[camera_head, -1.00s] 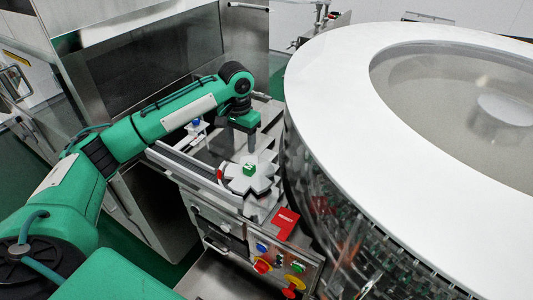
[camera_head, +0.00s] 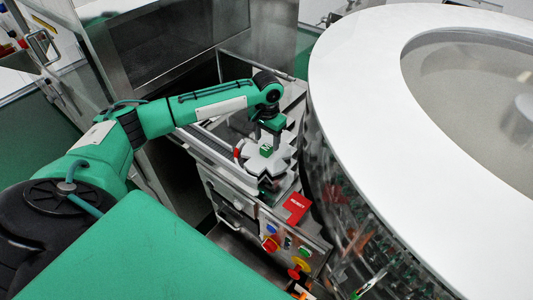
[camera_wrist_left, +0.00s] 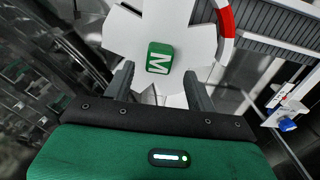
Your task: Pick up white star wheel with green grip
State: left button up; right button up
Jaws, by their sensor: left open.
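The white star wheel (camera_head: 257,163) lies flat on the machine's deck, with its green grip (camera_head: 266,150) standing at its centre. In the left wrist view the white star wheel (camera_wrist_left: 128,35) fills the top middle, and its green grip (camera_wrist_left: 160,57) bears a white letter M. My left gripper (camera_head: 266,137) is open, just behind the grip in the head view. In the left wrist view its two fingers (camera_wrist_left: 158,80) point toward the wheel, one on each side of the near end of the grip, apart from it. My right gripper is not in view.
The large round washer with a white rim (camera_head: 360,60) stands close to the right of the wheel. A grey conveyor rail (camera_head: 208,150) runs in from the left. A red sign (camera_head: 297,207) and a button panel (camera_head: 285,243) are in front.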

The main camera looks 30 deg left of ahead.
aim_at(266, 147)
pick_arm(q)
jog(key=shift+s+d+f+p, duration=0.15)
jog(key=shift+f+p, duration=0.15)
jog(key=shift+f, duration=0.7)
jog(key=shift+s+a+f+p, duration=0.15)
jog(key=shift+f+p, duration=0.15)
jog(key=shift+f, duration=0.65)
jog(key=shift+d, duration=0.1)
grip_shut()
jog(key=shift+r, duration=0.15)
